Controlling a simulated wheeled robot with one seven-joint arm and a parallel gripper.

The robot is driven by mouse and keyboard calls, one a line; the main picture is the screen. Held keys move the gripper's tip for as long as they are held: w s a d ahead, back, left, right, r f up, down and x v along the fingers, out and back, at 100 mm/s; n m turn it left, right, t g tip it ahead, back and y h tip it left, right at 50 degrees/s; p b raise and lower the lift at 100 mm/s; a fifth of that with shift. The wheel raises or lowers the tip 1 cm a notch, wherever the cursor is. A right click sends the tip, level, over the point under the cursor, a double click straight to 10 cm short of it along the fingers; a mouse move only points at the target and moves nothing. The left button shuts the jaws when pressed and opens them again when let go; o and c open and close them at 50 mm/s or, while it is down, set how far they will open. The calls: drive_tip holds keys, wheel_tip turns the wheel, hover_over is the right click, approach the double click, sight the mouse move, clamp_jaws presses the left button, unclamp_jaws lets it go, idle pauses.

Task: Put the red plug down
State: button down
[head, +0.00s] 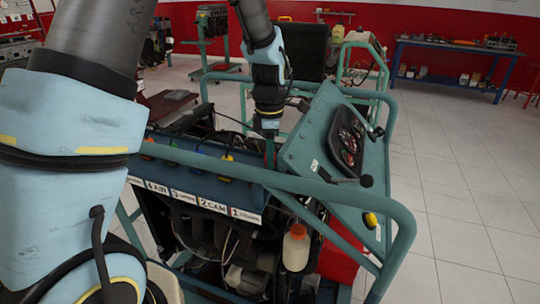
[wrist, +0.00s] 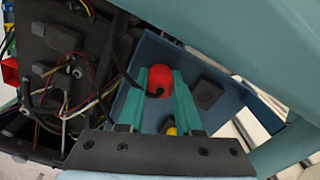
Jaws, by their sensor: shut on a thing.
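The red plug (wrist: 160,76) is between the teal fingertips of my gripper (wrist: 164,88) in the wrist view. The fingers are shut on it, and a dark cable runs at its side. It is over or within the blue tray (wrist: 135,98); I cannot tell whether it touches the tray floor. In the head view my gripper (head: 269,150) points down at the right end of the blue tray (head: 262,178), and the red plug is hidden there.
A yellow plug (wrist: 170,131) shows partly between my fingers. A black square block (wrist: 207,93) lies right of the red plug. The teal frame rail (head: 300,186) and the gauge panel (head: 335,140) stand close to my gripper. Loose wires (wrist: 70,85) hang at the left.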

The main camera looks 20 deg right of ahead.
drive_tip(key=shift+f, duration=0.2)
drive_tip(key=c, duration=0.9)
unclamp_jaws()
drive_tip(key=shift+o, duration=0.2)
drive_tip(key=shift+r, duration=0.1)
wheel_tip(320, 180, up, 12)
drive_tip(key=b, duration=0.2)
drive_tip(key=shift+r, duration=0.15)
drive_tip(key=shift+a, duration=0.1)
